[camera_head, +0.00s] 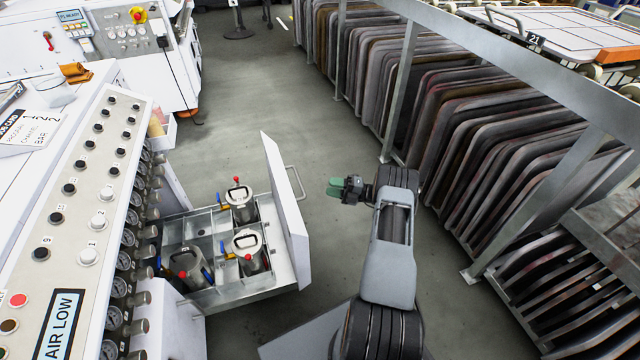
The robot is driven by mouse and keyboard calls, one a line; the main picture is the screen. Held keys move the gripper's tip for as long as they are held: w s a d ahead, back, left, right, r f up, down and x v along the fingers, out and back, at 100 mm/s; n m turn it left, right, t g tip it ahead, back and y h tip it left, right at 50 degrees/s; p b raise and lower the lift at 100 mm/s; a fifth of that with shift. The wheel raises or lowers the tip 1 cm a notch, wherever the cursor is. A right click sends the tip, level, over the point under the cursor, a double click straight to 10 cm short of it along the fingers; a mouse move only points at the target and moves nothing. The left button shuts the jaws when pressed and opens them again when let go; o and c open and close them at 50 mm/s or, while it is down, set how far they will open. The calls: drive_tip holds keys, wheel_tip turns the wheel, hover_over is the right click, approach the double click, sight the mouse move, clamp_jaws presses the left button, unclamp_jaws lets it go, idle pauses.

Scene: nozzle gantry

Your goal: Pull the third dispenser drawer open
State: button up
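A drawer (284,262) stands pulled out from the white cabinet on the left, over the floor. Its tall white front panel (287,205) faces right and carries a thin metal bar handle (297,181). Several metal canisters with red knobs stand in its grey compartments, one of them near the back (241,205). I cannot read a number on this drawer. My gripper (333,187), with green fingertips, is to the right of the handle, apart from it, with floor showing between them. The fingertips look close together; any gap is too small to judge. Nothing shows held.
A sloped control panel with knobs and gauges (100,160) tops the cabinet. A rack of dark upright panels (480,150) with grey metal posts (400,85) runs along the right. Grey floor (235,95) is clear beyond the drawer.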

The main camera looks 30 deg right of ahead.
drive_tip(key=shift+v, duration=0.9)
drive_tip(key=s+a+r+n+g+h+p, duration=0.2)
drive_tip(key=a+r+n+g+p, duration=0.35)
drive_tip(key=r, duration=0.65)
drive_tip(key=s+a+r+n+g+h+p, duration=0.25)
drive_tip(key=a+r+n+p, duration=0.35)
drive_tip(key=r+n, duration=0.4)
drive_tip(key=s+a+r+n+g+h+p, duration=0.1)
drive_tip(key=a+r+n+g+h+p, duration=0.35)
drive_tip(key=r, duration=0.85)
drive_tip(key=s+a+r+n+t+h+p, duration=0.2)
drive_tip(key=s+r+n+h+p, duration=0.2)
drive_tip(key=s+r+n+p, duration=0.4)
drive_tip(key=s+a+r+n+t+h+p, duration=0.3)
drive_tip(key=s+r+n+p, duration=0.6)
drive_tip(key=r+n, duration=0.5)
drive_tip(key=shift+s+n+t+h, duration=0.35)
drive_tip(key=shift+s+n+h, duration=0.15)
drive_tip(key=shift+n+h, duration=0.15)
drive_tip(key=shift+a+r, duration=0.1)
drive_tip(key=shift+a, duration=0.1)
